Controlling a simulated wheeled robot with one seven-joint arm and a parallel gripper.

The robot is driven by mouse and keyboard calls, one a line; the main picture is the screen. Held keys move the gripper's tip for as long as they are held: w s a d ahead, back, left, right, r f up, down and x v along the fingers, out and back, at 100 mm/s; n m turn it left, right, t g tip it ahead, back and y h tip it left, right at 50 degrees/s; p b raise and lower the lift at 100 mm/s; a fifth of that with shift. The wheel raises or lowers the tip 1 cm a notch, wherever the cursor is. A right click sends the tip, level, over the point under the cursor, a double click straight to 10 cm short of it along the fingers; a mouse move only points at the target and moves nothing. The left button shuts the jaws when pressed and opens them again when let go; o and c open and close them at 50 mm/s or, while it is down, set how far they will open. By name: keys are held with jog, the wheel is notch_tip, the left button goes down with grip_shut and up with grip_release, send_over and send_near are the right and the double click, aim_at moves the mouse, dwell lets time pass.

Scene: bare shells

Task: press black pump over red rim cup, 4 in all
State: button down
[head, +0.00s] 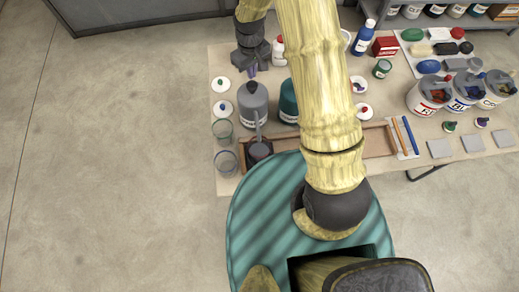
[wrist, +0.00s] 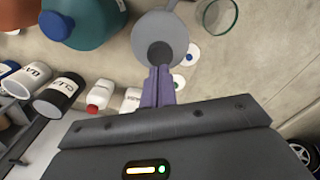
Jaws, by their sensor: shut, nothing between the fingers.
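A grey bottle (head: 253,103) with a dark pump stands at the left part of the table. Its spout points toward a dark cup (head: 259,151); I cannot make out a red rim. In the wrist view the grey bottle (wrist: 174,28) is seen from above, with the dark round pump head (wrist: 160,51) at its middle. My gripper (head: 252,71) is shut and empty, its purple fingers just behind the bottle's top in the head view. In the wrist view the fingertips (wrist: 159,71) are right by the pump head; I cannot tell whether they touch.
A teal bottle (head: 288,99) stands close right of the grey one. Two clear glasses (head: 222,130) (head: 226,161) stand left of the dark cup. A wooden tray (head: 376,141) runs along the front edge. Labelled tins (head: 427,97) stand at the right. My arm hides the table's middle.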

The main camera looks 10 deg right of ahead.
jog(key=shift+r+p, duration=1)
jog(key=shift+r, duration=0.7)
jog(key=shift+d, duration=0.1)
jog(key=s+d+r+m+t+b, duration=0.1)
jog(key=s+d+r+m+b, duration=0.2)
jog(key=s+d, duration=0.2)
jog(key=s+d+r+m+t+b, duration=0.1)
jog(key=s+d+r+m+b, duration=0.2)
jog(key=s, duration=0.8)
jog(key=shift+s+d+r+t+b, duration=0.15)
jog(key=shift+d+r+t+b, duration=0.15)
jog(key=shift+d+r+b, duration=0.55)
jog(key=shift+d+f, duration=0.2)
